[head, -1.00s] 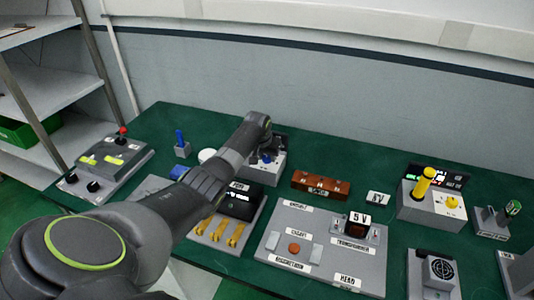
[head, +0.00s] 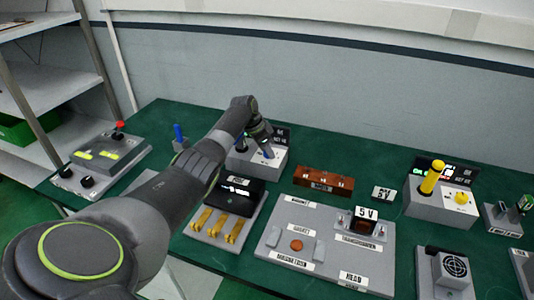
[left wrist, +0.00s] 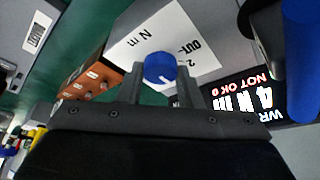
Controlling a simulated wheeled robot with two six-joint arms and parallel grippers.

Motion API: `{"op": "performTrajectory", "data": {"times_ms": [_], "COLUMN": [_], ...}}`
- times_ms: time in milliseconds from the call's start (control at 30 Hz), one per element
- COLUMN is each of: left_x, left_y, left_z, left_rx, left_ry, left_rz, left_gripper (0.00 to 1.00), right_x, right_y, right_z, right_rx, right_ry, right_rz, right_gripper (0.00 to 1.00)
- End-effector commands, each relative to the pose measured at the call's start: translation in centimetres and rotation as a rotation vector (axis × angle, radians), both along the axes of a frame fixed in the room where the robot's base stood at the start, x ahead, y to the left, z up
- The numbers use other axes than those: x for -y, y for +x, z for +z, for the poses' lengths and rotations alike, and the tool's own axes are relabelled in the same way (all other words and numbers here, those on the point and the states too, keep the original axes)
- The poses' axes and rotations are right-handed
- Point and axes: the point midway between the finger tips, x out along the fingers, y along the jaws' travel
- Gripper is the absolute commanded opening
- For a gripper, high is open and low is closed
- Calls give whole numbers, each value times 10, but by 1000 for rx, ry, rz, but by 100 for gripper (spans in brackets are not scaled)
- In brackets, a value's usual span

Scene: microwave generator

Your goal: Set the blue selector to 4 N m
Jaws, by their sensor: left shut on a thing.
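The blue selector (left wrist: 160,67) is a round blue knob on a white plate (left wrist: 150,40) printed with "N m", "OUT" and a "2". My left gripper (left wrist: 160,82) has one finger on each side of the knob and is shut on it. In the head view my left gripper (head: 266,147) reaches down onto the grey box (head: 262,168) at the back, partly hiding its top. A dark display (left wrist: 262,98) beside the plate shows a large "4 N m" and red "NOT OK 0". The knob's pointer mark cannot be made out. My right gripper is not in view.
A tall blue handle (left wrist: 302,60) stands close to the display. A brown block (head: 323,180) lies right of the grey box, and a black-topped unit with yellow levers (head: 218,225) stands in front. Bare green table (head: 340,150) shows behind the brown block.

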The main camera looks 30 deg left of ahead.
Motion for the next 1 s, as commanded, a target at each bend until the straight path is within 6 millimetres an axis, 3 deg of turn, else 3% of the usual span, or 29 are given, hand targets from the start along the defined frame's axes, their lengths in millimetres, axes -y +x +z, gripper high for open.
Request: {"op": "performTrajectory", "data": {"times_ms": [600, 633, 767, 1000], "left_x": [-1, -1, -1, 0], "left_y": [0, 0, 0, 0], "left_z": [1, 1, 1, 0], "left_rx": [0, 0, 1, -1], "left_ry": [2, 2, 1, 1], "left_rz": [-40, -40, -40, -40], "left_gripper": [9, 35, 52, 54], "right_x": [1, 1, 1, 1], "right_y": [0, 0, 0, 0], "right_z": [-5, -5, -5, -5], "right_rx": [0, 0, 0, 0], "right_ry": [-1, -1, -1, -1], "right_rz": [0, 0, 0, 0], "right_gripper": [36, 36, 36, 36]}}
